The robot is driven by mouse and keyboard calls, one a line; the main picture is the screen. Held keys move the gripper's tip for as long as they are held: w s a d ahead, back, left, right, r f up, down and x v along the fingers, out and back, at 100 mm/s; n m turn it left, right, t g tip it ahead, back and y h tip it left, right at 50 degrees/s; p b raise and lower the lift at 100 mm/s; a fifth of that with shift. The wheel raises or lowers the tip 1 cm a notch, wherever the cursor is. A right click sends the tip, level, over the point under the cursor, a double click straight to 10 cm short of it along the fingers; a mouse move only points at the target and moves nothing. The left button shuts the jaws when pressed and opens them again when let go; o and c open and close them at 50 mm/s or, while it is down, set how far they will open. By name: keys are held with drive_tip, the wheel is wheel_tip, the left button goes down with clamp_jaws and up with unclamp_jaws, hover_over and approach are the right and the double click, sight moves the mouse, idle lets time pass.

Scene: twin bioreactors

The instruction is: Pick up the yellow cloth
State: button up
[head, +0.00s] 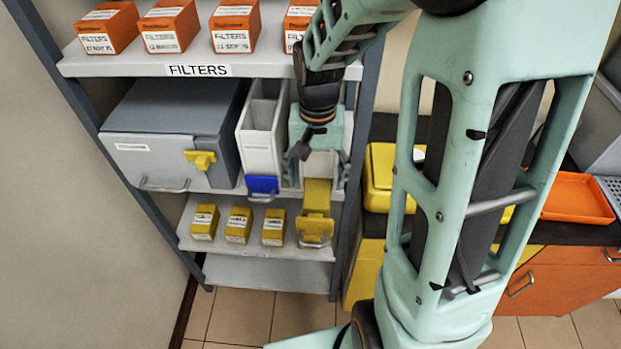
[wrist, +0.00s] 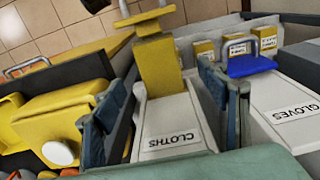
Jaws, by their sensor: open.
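My gripper (head: 317,170) is open, pointing down over the narrow white bin at the right end of the middle shelf. In the wrist view its two dark blue-grey fingers (wrist: 162,88) stand apart on either side of that bin (wrist: 168,115), which is labelled CLOTHS. A yellow piece (head: 317,193), which looks like the cloth, lies at the bin's front end and reaches down its front. It also shows in the wrist view (wrist: 160,65), just beyond the fingertips. I cannot tell whether a finger touches the bin.
A white GLOVES bin (head: 257,135) with a blue front piece (head: 262,185) stands close to the left. A grey case (head: 165,140) is further left. Small yellow boxes (head: 238,225) stand below; orange filter boxes (head: 233,27) stand above. A yellow container (head: 381,165) is to the right.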

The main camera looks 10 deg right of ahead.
sight(317, 198)
drive_tip(key=shift+s+f, duration=0.15)
drive_tip(key=shift+f, duration=1.35)
drive_tip(key=shift+s+f, duration=0.15)
drive_tip(key=shift+f, duration=1.3)
drive_tip(key=c, duration=1)
drive_tip(key=shift+r+p, duration=0.15)
drive_tip(key=shift+p, duration=0.15)
